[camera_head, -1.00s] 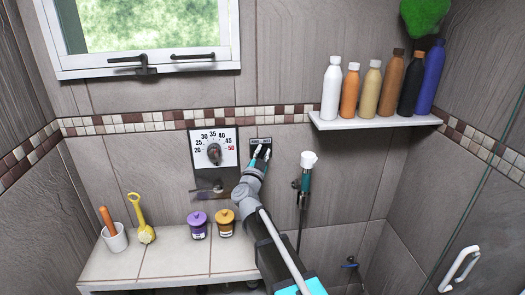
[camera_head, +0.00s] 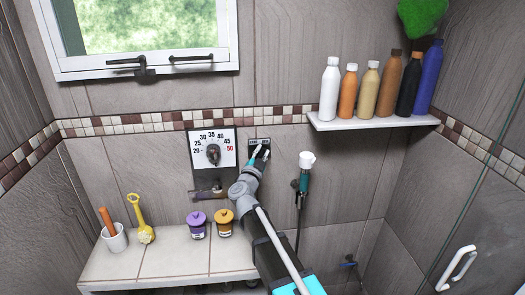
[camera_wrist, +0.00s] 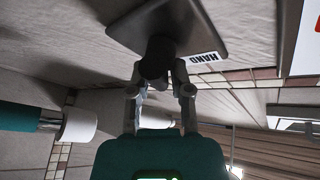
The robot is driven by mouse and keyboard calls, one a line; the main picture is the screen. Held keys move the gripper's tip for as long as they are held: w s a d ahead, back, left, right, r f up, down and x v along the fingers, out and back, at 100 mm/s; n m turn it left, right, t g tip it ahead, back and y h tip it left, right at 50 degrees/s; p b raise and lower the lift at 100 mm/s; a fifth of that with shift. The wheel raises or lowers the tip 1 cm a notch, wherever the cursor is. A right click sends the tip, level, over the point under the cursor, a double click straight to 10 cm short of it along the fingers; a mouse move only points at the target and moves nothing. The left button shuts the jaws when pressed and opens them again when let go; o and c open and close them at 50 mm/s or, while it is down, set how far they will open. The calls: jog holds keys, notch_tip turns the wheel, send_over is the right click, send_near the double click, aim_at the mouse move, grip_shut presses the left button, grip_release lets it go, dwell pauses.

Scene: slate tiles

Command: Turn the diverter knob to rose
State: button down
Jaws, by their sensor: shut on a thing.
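The diverter's dark plate (camera_head: 260,141) is on the wall right of the temperature dial, its lettering too small to read in the head view. In the wrist view the plate (camera_wrist: 185,22) carries a white label reading HAND, seen upside down. The dark diverter knob (camera_wrist: 157,60) stands out from the plate. My gripper (camera_head: 259,156) reaches up to it from below. In the wrist view my gripper (camera_wrist: 160,80) has a finger on each side of the knob and is shut on it. The fingers hide the knob in the head view, and I cannot tell where it points.
The temperature dial (camera_head: 213,152) is close on the left. A hand shower (camera_head: 305,170) hangs close on the right. A shelf (camera_head: 372,121) with several bottles is above right. A bench (camera_head: 175,252) below holds two jars, a cup and a yellow scoop.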

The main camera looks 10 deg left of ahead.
jog(key=shift+w+a+r, duration=0.1)
jog(key=shift+w+a, duration=0.05)
jog(key=shift+a, duration=0.25)
jog(key=c, duration=0.6)
grip_release()
jog(key=shift+s+d, duration=0.1)
jog(key=shift+s, duration=0.15)
jog(key=shift+s, duration=0.15)
jog(key=s+a, duration=0.1)
jog(key=s, duration=0.3)
jog(key=s+a, duration=0.1)
jog(key=s, duration=0.4)
jog(key=s+a, duration=0.1)
jog(key=s, duration=0.4)
